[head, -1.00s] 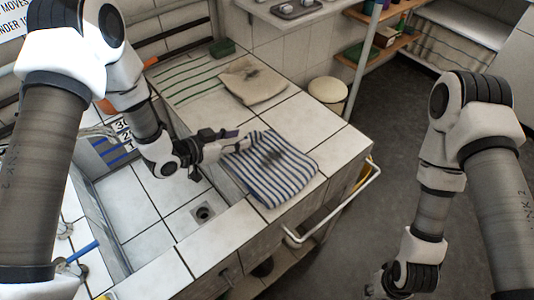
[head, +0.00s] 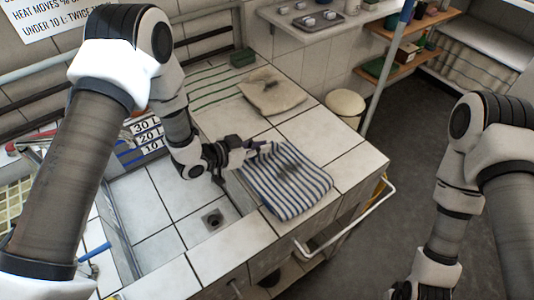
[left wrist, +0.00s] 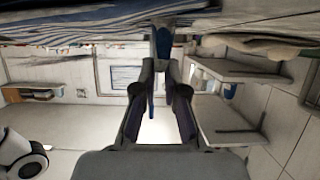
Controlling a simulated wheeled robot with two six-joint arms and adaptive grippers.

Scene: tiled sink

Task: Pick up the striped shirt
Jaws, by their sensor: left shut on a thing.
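The striped shirt (head: 292,188), white with dark blue stripes and a dark smudge, lies flat and folded on the tiled counter beside the sink. My left gripper (head: 260,147) is at its back left edge, shut on a bit of the cloth. In the left wrist view the fingers (left wrist: 162,50) come together at the blue-striped cloth (left wrist: 80,28), which spans the top left. The exact pinch is too small to make out. My right arm hangs at the right of the head view, and its fingers are outside the frame.
The tiled sink basin with a drain (head: 212,219) is left of the shirt. A white rail (head: 345,228) runs along the counter's front. A pole (head: 388,70) stands at the right.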

